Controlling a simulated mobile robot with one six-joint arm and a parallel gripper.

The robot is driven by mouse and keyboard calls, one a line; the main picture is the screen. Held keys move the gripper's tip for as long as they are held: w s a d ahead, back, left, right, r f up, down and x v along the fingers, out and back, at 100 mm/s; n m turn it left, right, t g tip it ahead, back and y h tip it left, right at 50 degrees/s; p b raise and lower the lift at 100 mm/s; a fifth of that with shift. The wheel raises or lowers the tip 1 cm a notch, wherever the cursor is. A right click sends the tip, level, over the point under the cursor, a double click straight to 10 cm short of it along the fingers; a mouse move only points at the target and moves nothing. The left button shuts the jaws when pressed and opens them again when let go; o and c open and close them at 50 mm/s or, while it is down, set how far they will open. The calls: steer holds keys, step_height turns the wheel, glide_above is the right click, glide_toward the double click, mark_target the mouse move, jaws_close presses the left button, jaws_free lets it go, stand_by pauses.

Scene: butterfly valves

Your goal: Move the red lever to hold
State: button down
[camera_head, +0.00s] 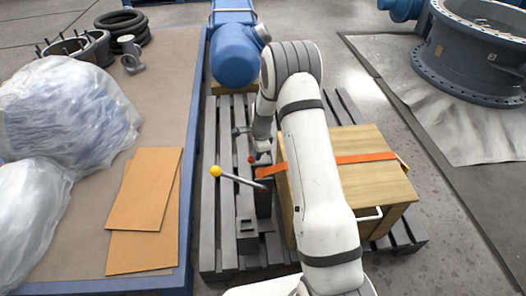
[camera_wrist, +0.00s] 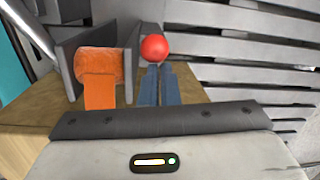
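The red lever's ball knob (camera_wrist: 155,47) shows in the wrist view, right at the tips of my gripper (camera_wrist: 159,68). Its rod is mostly hidden. The two grey-blue fingers are close together with a narrow gap, just below the knob; whether they touch it or grip the rod I cannot tell. In the head view the red knob (camera_head: 251,159) is small, beside my gripper (camera_head: 260,152), which is partly hidden by my arm. Any hold marking is not visible.
A lever with a yellow knob (camera_head: 215,171) sticks out left of the red one. An orange strap (camera_head: 340,159) crosses a wooden crate (camera_head: 375,185) on a grey pallet (camera_head: 228,235). In the wrist view the strap (camera_wrist: 98,92) runs from a bracketed roller left of my fingers.

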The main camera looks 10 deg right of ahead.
steer(key=shift+a+f, duration=0.1)
steer(key=shift+a, duration=0.7)
steer(key=shift+s, duration=0.15)
steer(key=a+r+p, duration=0.3)
steer(key=r+p, duration=0.3)
steer(key=r, duration=0.3)
steer(key=shift+a, duration=0.2)
steer(key=shift+r+p, duration=0.1)
steer(key=shift+p, duration=0.2)
